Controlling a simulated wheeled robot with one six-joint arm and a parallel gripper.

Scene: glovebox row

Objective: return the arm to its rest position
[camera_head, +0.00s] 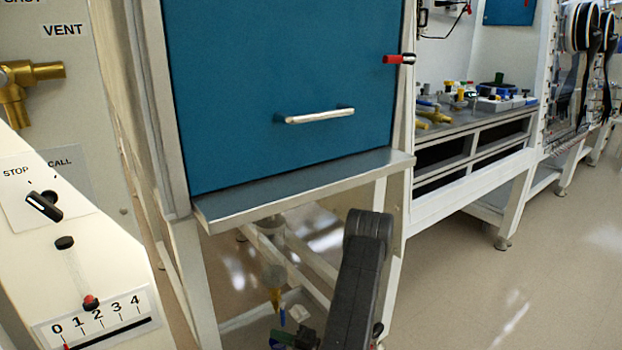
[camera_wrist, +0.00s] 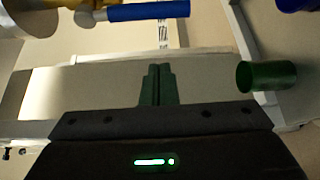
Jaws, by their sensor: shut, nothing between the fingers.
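My gripper (camera_wrist: 157,88) shows in the wrist view as two dark green fingers close together at the centre, with nothing between them. They point over a pale, blurred surface and appear apart from the objects around them. My dark grey arm (camera_head: 358,275) rises at the lower middle of the head view, in front of the blue cabinet and its metal ledge. I cannot make out my fingertips in the head view.
A blue panel (camera_head: 280,70) with a bar handle (camera_head: 318,116) stands above a metal ledge (camera_head: 300,188). A control panel (camera_head: 100,270) is at left. Open floor (camera_head: 500,280) lies at right. The wrist view shows a green cylinder (camera_wrist: 266,76) and a blue-handled object (camera_wrist: 148,11).

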